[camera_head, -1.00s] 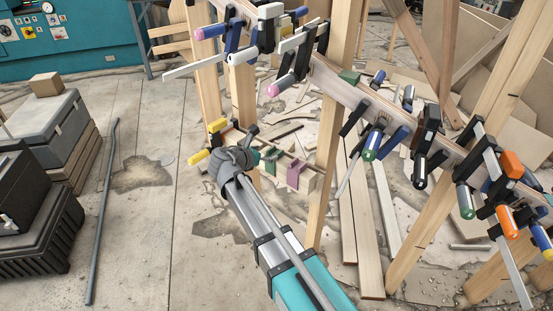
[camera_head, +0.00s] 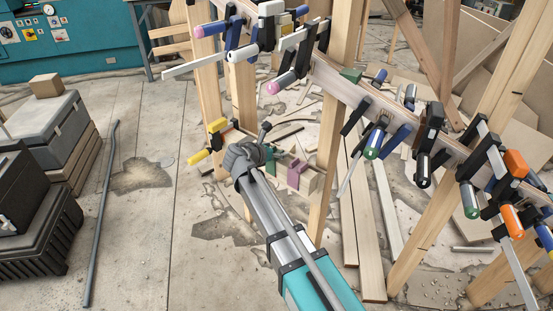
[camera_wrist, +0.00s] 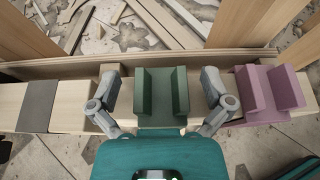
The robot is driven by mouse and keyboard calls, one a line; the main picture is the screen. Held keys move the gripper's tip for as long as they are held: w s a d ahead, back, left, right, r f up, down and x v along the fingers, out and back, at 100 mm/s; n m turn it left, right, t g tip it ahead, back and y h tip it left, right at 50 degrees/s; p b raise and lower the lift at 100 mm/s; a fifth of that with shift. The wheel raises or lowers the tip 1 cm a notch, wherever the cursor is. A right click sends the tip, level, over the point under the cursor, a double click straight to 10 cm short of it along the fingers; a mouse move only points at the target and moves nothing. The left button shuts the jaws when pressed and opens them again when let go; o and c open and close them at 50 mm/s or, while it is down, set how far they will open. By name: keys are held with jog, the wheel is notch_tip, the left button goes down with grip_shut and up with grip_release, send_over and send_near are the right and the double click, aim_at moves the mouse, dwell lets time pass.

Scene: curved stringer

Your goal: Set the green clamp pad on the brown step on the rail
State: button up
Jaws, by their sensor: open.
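The green clamp pad (camera_wrist: 160,97), a U-shaped channel with two upright walls, sits on a pale wooden ledge in the wrist view. My gripper (camera_wrist: 160,103) is open, with one grey finger on each side of the pad and a gap on both sides. The long curved rail (camera_head: 385,112) runs above and to the right, crowded with clamps. I cannot surely pick out the brown step on it.
A purple pad (camera_wrist: 266,95) stands close right of my right finger. A grey patch (camera_wrist: 38,104) lies on the ledge at left. An upright post (camera_head: 328,150) stands just right of my gripper. A yellow-handled clamp (camera_head: 200,157) is at left.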

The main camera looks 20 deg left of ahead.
jog(key=c, duration=1.3)
jog(key=shift+r, duration=0.15)
notch_tip(320, 180, up, 10)
jog(key=p, duration=1)
jog(key=shift+s, duration=0.1)
dwell(0.3)
